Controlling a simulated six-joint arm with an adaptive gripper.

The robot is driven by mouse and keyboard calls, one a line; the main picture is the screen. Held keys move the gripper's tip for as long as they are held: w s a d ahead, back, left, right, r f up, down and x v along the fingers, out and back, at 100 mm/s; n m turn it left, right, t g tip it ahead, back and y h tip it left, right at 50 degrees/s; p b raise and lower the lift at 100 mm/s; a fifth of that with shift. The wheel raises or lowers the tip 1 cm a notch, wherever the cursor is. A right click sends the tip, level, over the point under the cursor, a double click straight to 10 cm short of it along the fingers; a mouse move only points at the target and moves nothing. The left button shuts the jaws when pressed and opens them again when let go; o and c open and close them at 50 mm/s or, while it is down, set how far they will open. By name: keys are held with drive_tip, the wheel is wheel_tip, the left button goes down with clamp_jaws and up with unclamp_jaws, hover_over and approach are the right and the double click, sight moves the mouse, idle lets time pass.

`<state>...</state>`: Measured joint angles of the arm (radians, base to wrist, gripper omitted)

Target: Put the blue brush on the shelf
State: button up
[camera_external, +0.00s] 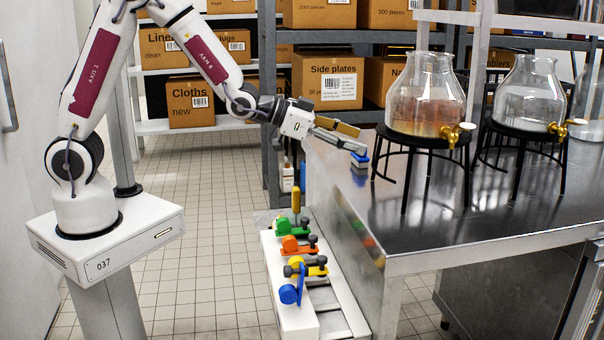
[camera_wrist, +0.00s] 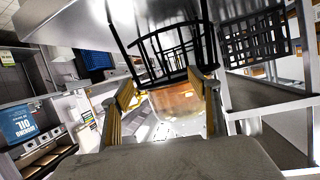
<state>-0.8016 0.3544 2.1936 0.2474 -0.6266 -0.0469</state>
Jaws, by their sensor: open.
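A small blue block-like thing (camera_external: 358,160) sits on the table just below the fingertips. I cannot tell whether it is a brush. A blue tool (camera_external: 290,294) with a round end and an upright handle is at the near end of the low white stand. I cannot tell clearly which is the blue brush. Neither shows clearly in the wrist view.
Glass dispensers (camera_external: 426,98) stand on black wire stands on the steel table (camera_external: 440,240), right of my gripper. Green (camera_external: 290,227), orange (camera_external: 293,245) and yellow tools line the low white stand (camera_external: 290,318). Grey shelving (camera_external: 270,70) with cardboard boxes (camera_external: 325,80) stands behind.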

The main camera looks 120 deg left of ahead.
sight(360, 162)
drive_tip(key=s+a+f+y, duration=0.1)
drive_tip(key=a+f, duration=0.1)
drive_tip(key=a, duration=0.1)
drive_tip(key=s+a+f+n, duration=0.1)
drive_tip(key=s+a+f, duration=0.1)
drive_tip(key=a, duration=0.2)
drive_tip(key=s+a+f+y, duration=0.1)
drive_tip(key=s+a+f, duration=0.1)
drive_tip(key=a, duration=0.2)
drive_tip(key=shift+s+n+t+y, duration=0.2)
drive_tip(key=shift+n+t+y, duration=0.1)
drive_tip(key=shift+n+t, duration=0.1)
drive_tip(key=s+a+f, duration=0.1)
drive_tip(key=s+a, duration=0.1)
drive_tip(key=s+a+f+n+y, duration=0.1)
drive_tip(key=s+a+f, duration=0.1)
drive_tip(key=s, duration=0.1)
drive_tip(key=s+a+f+y, duration=0.1)
drive_tip(key=s+a+f, duration=0.1)
drive_tip(key=s, duration=0.1)
drive_tip(key=shift+s+a+f+n, duration=0.1)
drive_tip(key=shift+a+f+n, duration=0.1)
drive_tip(key=shift+n, duration=0.1)
drive_tip(key=shift+d, duration=0.1)
drive_tip(key=shift+x, duration=1.35)
drive_tip(key=shift+r, duration=0.1)
drive_tip(key=shift+r+x, duration=0.2)
drive_tip(key=shift+x, duration=2.35)
drive_tip(key=shift+s, duration=0.15)
